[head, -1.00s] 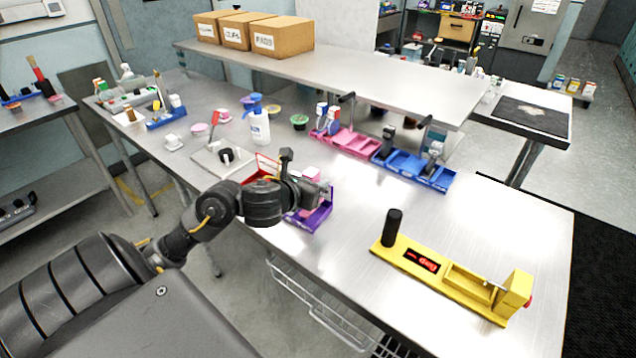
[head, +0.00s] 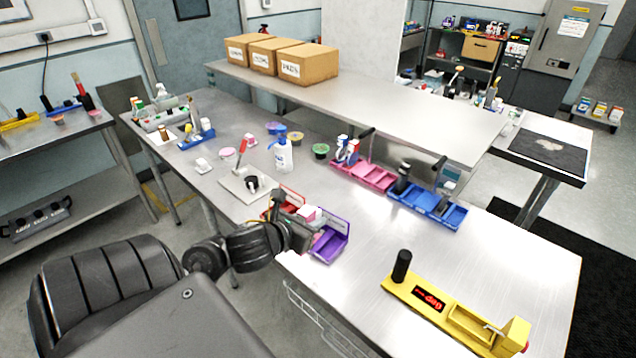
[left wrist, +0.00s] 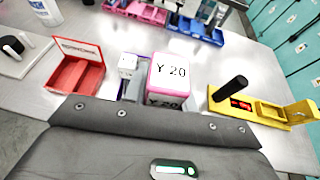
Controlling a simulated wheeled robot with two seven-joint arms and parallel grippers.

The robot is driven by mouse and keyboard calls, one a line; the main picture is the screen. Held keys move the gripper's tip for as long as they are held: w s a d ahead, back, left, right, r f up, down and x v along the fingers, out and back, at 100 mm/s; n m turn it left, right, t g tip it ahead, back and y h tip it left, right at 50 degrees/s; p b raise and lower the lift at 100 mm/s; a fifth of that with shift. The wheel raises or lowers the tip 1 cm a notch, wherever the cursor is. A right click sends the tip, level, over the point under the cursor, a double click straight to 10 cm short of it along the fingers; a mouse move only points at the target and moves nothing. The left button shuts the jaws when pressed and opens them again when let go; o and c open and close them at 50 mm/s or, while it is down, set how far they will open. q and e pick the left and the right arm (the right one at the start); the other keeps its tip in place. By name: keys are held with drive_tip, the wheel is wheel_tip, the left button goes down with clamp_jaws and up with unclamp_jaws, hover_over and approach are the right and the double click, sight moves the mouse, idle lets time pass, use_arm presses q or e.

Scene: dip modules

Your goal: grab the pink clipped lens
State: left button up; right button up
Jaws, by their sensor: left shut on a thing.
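The pink clipped lens (head: 309,212) shows as a small pink and white block at my left gripper (head: 303,229). In the left wrist view, a white block with a pink rim, marked "Y 20" (left wrist: 170,72), fills the space in front of the gripper body. My left gripper is shut on it, near the purple bin (head: 334,246); the fingertips are mostly hidden. A small white piece (left wrist: 128,63) shows to the left of the block in the left wrist view. My right gripper is in neither view.
An open red box (left wrist: 78,75) stands left of the purple bin. Pink trays (head: 370,178) and blue trays (head: 428,205) lie farther back, below a raised shelf (head: 400,110). A yellow fixture (head: 455,320) lies at the right. The bench between is clear.

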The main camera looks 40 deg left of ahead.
use_arm(q)
drive_tip(key=p+v, duration=0.1)
drive_tip(key=v, duration=0.1)
drive_tip(key=p+v, duration=0.2)
drive_tip(key=shift+w+a+r, duration=0.1)
drive_tip(key=shift+w+r, duration=0.05)
drive_tip(key=shift+r, duration=0.1)
drive_tip(key=shift+s+p, duration=0.4)
drive_tip(key=shift+s, duration=0.05)
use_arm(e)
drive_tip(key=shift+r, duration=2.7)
